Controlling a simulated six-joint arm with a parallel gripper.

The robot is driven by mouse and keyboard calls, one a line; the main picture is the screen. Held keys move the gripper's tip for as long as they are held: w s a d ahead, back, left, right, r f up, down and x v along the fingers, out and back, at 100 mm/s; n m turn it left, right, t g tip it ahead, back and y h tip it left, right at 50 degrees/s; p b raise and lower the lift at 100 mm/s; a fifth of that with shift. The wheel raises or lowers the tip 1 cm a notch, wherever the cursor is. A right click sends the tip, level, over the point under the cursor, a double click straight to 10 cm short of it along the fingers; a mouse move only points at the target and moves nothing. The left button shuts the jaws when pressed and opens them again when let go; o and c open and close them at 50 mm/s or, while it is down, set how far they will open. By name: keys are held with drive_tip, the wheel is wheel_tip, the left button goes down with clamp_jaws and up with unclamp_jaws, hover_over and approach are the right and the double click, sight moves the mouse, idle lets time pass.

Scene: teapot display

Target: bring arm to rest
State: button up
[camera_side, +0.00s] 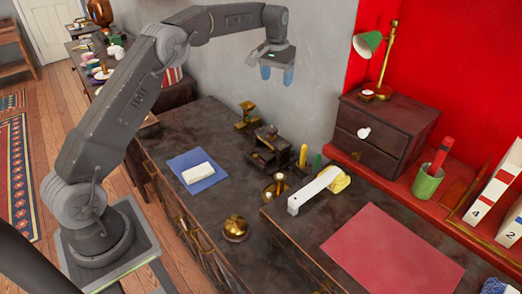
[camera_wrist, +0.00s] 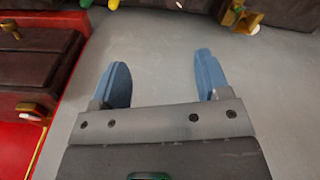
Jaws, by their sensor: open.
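My gripper (camera_side: 277,75) is raised above the dark desk (camera_side: 213,121) in the side view, in front of the grey wall. Its two blue fingers point down. In the wrist view my gripper (camera_wrist: 161,83) is open, with the fingers apart and nothing between them. No teapot can be made out with certainty in either view. My arm rises from its base at the left and bends over toward the right.
A white block on a blue cloth (camera_side: 207,184), brass pieces (camera_side: 235,229) and a red mat (camera_side: 385,262) lie below. A small drawer chest (camera_side: 408,113) bears a green lamp (camera_side: 368,43). A green cup (camera_side: 427,184) stands at the right. Free air surrounds my gripper.

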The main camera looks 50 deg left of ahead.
drive_tip(key=s+d+r+m+t, duration=0.1)
drive_tip(key=s+d+r, duration=0.45)
drive_tip(key=s, duration=0.25)
drive_tip(key=s+d+r+m+t, duration=0.1)
drive_tip(key=s+d+r, duration=0.4)
drive_tip(key=s+r, duration=0.25)
drive_tip(key=s+d+f+t, duration=0.1)
drive_tip(key=s+d+f, duration=0.2)
drive_tip(key=s, duration=0.8)
drive_tip(key=s+d+f+m+t, duration=0.1)
drive_tip(key=s+f, duration=0.3)
drive_tip(key=s, duration=0.7)
drive_tip(key=shift+s+d+t, duration=0.35)
drive_tip(key=shift+d+t, duration=0.05)
drive_tip(key=shift+d, duration=0.5)
drive_tip(key=shift+w+r, duration=0.1)
idle(3.0)
